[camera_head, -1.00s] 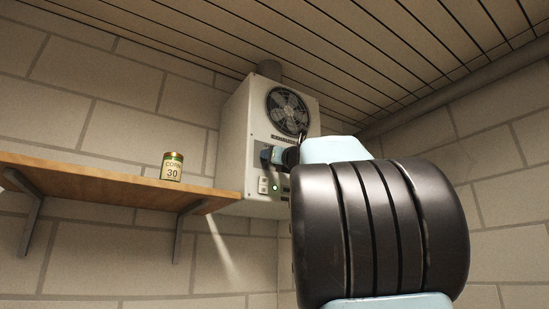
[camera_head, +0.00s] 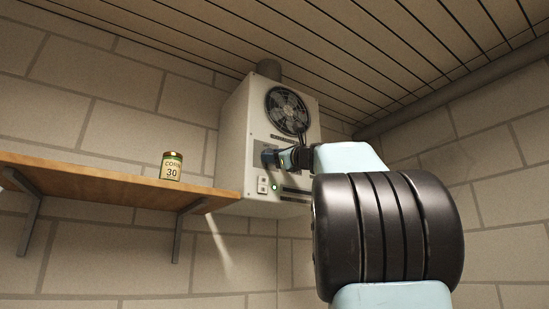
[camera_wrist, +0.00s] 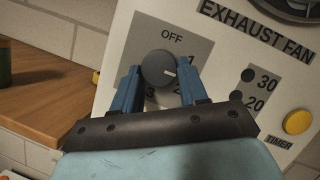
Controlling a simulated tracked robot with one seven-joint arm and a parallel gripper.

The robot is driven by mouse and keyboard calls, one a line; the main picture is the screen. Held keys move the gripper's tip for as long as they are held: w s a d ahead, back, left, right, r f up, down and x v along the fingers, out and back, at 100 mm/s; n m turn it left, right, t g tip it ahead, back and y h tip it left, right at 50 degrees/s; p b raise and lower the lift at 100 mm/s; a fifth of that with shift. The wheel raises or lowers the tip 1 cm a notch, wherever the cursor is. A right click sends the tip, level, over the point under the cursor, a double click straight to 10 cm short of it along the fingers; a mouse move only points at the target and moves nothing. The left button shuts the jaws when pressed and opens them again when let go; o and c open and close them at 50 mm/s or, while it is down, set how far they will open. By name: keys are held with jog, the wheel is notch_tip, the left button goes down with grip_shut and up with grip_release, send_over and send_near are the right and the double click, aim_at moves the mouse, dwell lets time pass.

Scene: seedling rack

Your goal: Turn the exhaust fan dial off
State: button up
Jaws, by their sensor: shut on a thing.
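The exhaust fan unit (camera_head: 232,150) is a white box high on the wall. In the wrist view, its round dark dial (camera_wrist: 157,66) sits on a grey plate (camera_wrist: 203,48) marked OFF at the top, with 1, 2 and 3 around it. The dial's white mark points right, roughly between 1 and 2. My gripper (camera_wrist: 157,78) is shut on the dial, one blue finger on each side. In the head view, my gripper (camera_head: 275,158) is at the unit's front and hides the dial there.
A wooden shelf (camera_head: 110,183) with a corn can (camera_head: 171,167) is left of the unit. A yellow timer button (camera_wrist: 298,122) and lamps marked 30 and 20 are right of the dial. The fan grille (camera_head: 288,110) is above. A pipe (camera_head: 269,69) rises to the ceiling.

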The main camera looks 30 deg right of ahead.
jog(key=shift+w+d+r+n+g+y, duration=0.15)
jog(key=shift+n+g, duration=0.9)
jog(key=shift+n, duration=2)
jog(key=shift+s+d+r+n+g+y, duration=0.2)
jog(key=shift+n+g, duration=0.9)
jog(key=shift+n, duration=1.9)
jog(key=shift+w+a+r+n+g+y, duration=0.2)
jog(key=shift+n+g, duration=0.85)
jog(key=shift+n, duration=2)
jog(key=shift+d+n+h, duration=0.15)
jog(key=shift+n+h, duration=0.15)
jog(key=shift+h, duration=0.05)
jog(key=o, duration=0.9)
jog(key=shift+o, duration=0.8)
jog(key=shift+r, duration=0.15)
